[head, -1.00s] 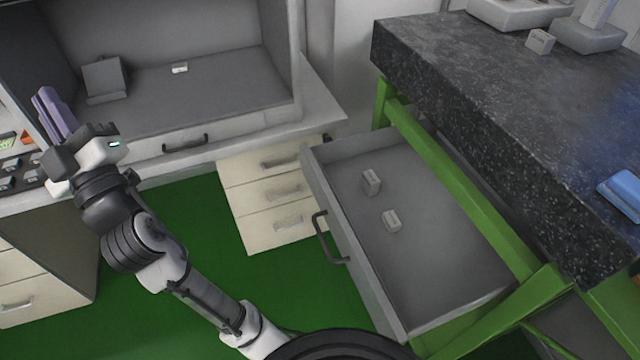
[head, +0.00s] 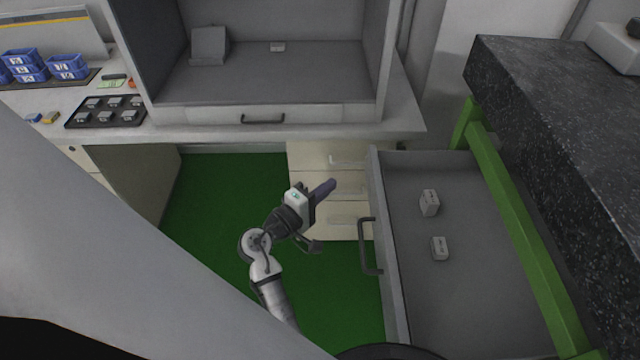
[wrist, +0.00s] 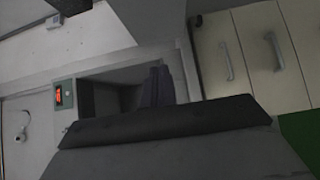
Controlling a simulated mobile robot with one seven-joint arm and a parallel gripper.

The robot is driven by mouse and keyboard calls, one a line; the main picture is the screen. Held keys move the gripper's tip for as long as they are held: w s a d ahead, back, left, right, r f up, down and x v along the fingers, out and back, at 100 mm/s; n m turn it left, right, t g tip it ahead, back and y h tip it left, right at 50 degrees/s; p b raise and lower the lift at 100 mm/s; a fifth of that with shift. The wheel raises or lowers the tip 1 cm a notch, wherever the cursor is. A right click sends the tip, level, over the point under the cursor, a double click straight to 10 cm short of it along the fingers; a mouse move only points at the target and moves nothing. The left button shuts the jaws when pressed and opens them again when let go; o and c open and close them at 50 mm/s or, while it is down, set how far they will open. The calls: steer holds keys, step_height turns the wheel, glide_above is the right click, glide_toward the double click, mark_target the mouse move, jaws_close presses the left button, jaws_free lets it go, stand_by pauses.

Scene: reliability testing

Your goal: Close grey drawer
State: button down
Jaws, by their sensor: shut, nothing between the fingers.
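The grey drawer (head: 467,322) stands pulled out under the dark stone-topped table in the head view. Its dark bar handle (head: 367,248) is on the front face, on the left side. Two small white boxes, one (head: 429,203) farther back and one (head: 439,248) nearer, stand inside it. My gripper (head: 330,186) is to the left of the drawer front, apart from the handle in the picture. Its purple fingers are together and empty, pointing right. The fingers show partly in the wrist view (wrist: 157,87); I cannot clearly make out the grey drawer there.
The dark stone table (head: 570,160) with its green frame (head: 515,225) is at the right. Cream drawers (head: 310,155) stand behind my gripper, below a grey hooded bench (head: 270,85). Green floor (head: 215,210) is open to the left. A black tray (head: 105,111) sits on the left counter.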

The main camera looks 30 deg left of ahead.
mark_target(454, 187)
steer(key=w+d, duration=0.1)
steer(key=w, duration=0.1)
steer(key=w+d+p, duration=0.1)
steer(key=w, duration=0.1)
steer(key=w+d+p, duration=0.1)
steer(key=w, duration=0.1)
steer(key=shift+w+d+r, duration=0.1)
steer(key=shift+w+d, duration=0.05)
steer(key=shift+d, duration=0.1)
steer(key=shift+w+d, duration=0.3)
steer(key=shift+d, duration=0.1)
steer(key=w+d, duration=0.4)
steer(key=d, duration=0.2)
steer(key=w+d+p, duration=0.1)
steer(key=w+d, duration=0.4)
steer(key=d, duration=0.2)
steer(key=w+d+p, duration=0.1)
steer(key=w+d, duration=0.3)
steer(key=d, duration=0.3)
steer(key=shift+w+d, duration=0.15)
steer(key=shift+w, duration=0.2)
steer(key=shift+w+d, duration=0.1)
steer(key=shift+d, duration=0.1)
